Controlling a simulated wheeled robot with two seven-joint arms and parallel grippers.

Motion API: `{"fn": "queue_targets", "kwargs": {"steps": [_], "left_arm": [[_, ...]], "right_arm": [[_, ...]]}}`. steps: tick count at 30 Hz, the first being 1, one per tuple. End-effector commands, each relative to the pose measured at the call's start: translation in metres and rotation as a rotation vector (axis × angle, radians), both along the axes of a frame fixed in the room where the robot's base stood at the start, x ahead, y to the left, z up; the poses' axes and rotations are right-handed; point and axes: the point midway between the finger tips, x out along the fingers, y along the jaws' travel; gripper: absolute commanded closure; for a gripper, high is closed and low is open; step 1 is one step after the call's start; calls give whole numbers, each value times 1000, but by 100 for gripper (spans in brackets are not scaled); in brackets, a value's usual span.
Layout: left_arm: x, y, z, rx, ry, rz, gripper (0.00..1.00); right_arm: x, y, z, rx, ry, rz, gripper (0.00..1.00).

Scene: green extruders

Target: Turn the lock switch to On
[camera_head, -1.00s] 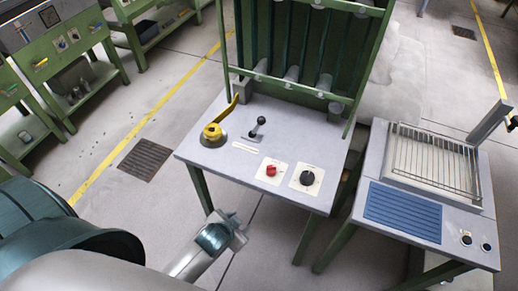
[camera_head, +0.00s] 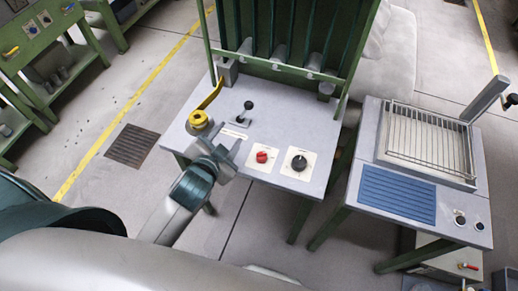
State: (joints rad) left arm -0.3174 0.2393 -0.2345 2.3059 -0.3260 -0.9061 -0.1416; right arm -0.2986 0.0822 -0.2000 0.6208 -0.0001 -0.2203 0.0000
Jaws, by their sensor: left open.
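The grey control panel (camera_head: 325,136) of the green machine carries several controls. A red knob (camera_head: 262,157) and a black rotary knob (camera_head: 299,163) sit on white plates near the front edge. My right gripper is out of view.
A second table with a wire rack (camera_head: 431,142) and a blue grille (camera_head: 397,193) stands at the right. A green upright frame (camera_head: 290,35) rises behind the panel.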

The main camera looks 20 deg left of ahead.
Motion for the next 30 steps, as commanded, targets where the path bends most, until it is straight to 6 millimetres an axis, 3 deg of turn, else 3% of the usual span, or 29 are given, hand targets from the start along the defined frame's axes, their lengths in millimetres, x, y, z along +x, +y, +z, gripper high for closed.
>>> {"fn": "queue_targets", "kwargs": {"steps": [5,8,12,18,21,24,26,30], "left_arm": [[37,-10,50,112,-198,-88,56],[59,-23,90,208,-350,-160,56],[82,-55,162,398,-631,-303,56],[77,-119,240,707,-1025,-541,56],[63,-152,260,871,-1206,-672,56],[47,-181,266,1040,-1374,-812,56],[36,-196,264,1140,-1467,-904,56],[14,-216,240,1379,-1656,-1138,56]], "right_arm": [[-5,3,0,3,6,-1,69],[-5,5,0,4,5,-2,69],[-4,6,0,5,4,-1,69],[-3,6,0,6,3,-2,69],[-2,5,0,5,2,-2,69],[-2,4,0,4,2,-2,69],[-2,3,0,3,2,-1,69],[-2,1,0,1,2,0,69]]}}
